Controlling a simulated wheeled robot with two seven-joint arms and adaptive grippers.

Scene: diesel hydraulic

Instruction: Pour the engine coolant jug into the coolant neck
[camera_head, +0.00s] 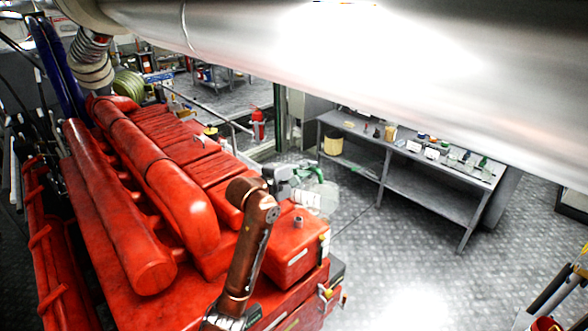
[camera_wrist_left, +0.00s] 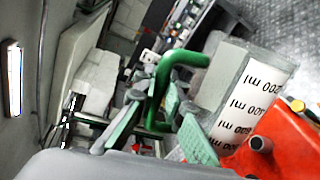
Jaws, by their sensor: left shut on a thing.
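A clear jug (camera_head: 308,201) with a green handle hangs in the air beside the red engine's front right tank. Its white label with ml marks shows in the left wrist view (camera_wrist_left: 245,108). My left gripper (camera_head: 299,175) is shut on the green handle, which also shows between the fingers (camera_wrist_left: 160,100) in the left wrist view. The coolant neck appears to be the short dark open tube (camera_head: 298,221) on the tank top, just below the jug in the head view. It also shows in the left wrist view (camera_wrist_left: 260,144). The jug's contents and exact tilt are unclear.
The red engine (camera_head: 180,200) fills the left side. A large silver pipe (camera_head: 330,50) crosses overhead. A grey bench (camera_head: 385,150) with bottles and small items stands behind, and a fire extinguisher (camera_head: 258,124) beyond the engine.

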